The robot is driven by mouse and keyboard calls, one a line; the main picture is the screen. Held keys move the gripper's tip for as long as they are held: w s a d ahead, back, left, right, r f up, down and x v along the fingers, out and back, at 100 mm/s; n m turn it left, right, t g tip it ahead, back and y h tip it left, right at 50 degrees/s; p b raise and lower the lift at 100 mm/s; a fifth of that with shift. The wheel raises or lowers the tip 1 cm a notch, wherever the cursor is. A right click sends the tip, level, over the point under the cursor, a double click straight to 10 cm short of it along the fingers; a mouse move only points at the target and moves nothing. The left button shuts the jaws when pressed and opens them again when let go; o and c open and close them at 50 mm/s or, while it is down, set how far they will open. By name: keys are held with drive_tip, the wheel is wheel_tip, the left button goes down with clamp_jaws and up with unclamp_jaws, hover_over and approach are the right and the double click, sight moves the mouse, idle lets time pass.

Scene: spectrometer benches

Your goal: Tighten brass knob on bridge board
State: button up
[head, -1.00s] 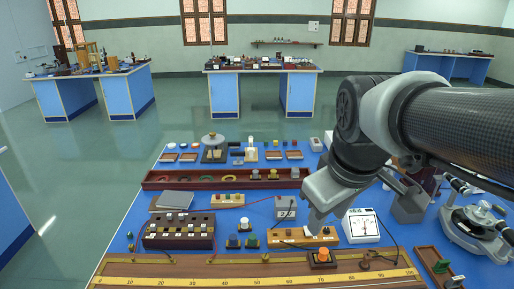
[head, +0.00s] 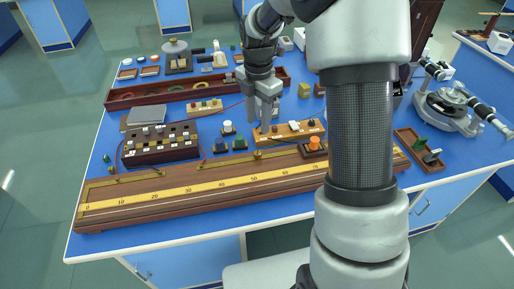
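The bridge board (head: 180,208) is a long brown wooden board with a yellow metre scale along the front of the blue bench. Small brass fittings sit on it, including a brass knob (head: 257,155) near the middle of its back edge and one (head: 110,169) at the left. My gripper (head: 264,119) points down behind the board, above the left end of a small wooden key board (head: 291,133). Its two fingers look apart with nothing between them. It stands clear of the brass knobs. My arm hides the right part of the bridge board.
A dark resistance box (head: 160,147) stands behind the board at left, with small knobbed blocks (head: 239,144) beside it. An orange-knobbed block (head: 314,145) is close to my arm. A long red-brown tray (head: 165,95) lies farther back. A spectrometer (head: 445,105) stands at right.

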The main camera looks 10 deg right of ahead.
sight(258, 152)
wheel_tip(258, 152, down, 13)
drive_tip(key=shift+r+b, duration=0.1)
drive_tip(key=shift+b, duration=0.3)
clamp_jaws()
